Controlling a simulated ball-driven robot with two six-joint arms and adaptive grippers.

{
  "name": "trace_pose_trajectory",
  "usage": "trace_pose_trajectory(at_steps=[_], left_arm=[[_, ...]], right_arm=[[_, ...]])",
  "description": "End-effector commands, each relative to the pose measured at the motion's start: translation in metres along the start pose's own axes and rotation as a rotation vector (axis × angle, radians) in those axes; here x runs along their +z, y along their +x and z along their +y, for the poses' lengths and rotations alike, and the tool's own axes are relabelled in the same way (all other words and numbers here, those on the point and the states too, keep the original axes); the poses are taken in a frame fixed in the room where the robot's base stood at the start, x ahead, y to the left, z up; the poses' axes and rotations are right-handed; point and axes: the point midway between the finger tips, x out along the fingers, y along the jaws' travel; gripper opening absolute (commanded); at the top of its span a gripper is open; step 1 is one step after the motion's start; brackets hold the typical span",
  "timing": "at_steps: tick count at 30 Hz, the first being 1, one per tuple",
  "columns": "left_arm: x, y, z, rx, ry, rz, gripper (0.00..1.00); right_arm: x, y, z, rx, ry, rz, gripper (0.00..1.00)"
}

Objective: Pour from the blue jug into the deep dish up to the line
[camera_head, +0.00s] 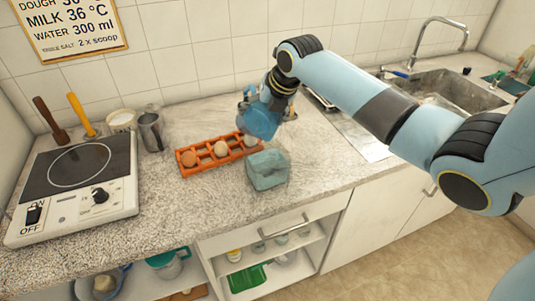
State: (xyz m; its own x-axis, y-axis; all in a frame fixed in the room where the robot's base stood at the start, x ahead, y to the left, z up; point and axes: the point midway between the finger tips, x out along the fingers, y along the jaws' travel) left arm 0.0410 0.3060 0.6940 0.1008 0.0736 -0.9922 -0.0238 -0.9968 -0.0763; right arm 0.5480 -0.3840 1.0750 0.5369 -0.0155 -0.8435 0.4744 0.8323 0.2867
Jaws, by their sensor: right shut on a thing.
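The blue jug (259,123) is see-through and hangs in my right gripper (262,101), which is shut on it. The jug looks tilted and is held just above and behind the deep dish, apart from it in the picture. The deep dish (268,174) is a clear, bluish square container standing on the counter near its front edge. I cannot make out a fill line or the liquid level in it at this size. The fingertips are partly hidden by the wrist and the jug. My left gripper is not in view.
An orange egg tray (190,164) with several eggs lies left of the dish, close to the jug. A hotplate (75,185), a metal pitcher (151,131) and a white tub (122,121) stand further left. The sink (440,92) is at the right. Open shelves lie below the counter.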

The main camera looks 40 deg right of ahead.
Motion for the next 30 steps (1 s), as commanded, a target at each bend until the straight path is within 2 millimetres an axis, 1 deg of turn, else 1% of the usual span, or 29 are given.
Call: trace_pose_trajectory(at_steps=[21,30], left_arm=[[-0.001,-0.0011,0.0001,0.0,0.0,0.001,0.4],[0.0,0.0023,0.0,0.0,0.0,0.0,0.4]], right_arm=[[0.0015,0.0014,0.0035,0.019,-0.013,-0.037,0.26],[0.0013,0.004,0.0039,0.024,-0.016,-0.045,0.26]])
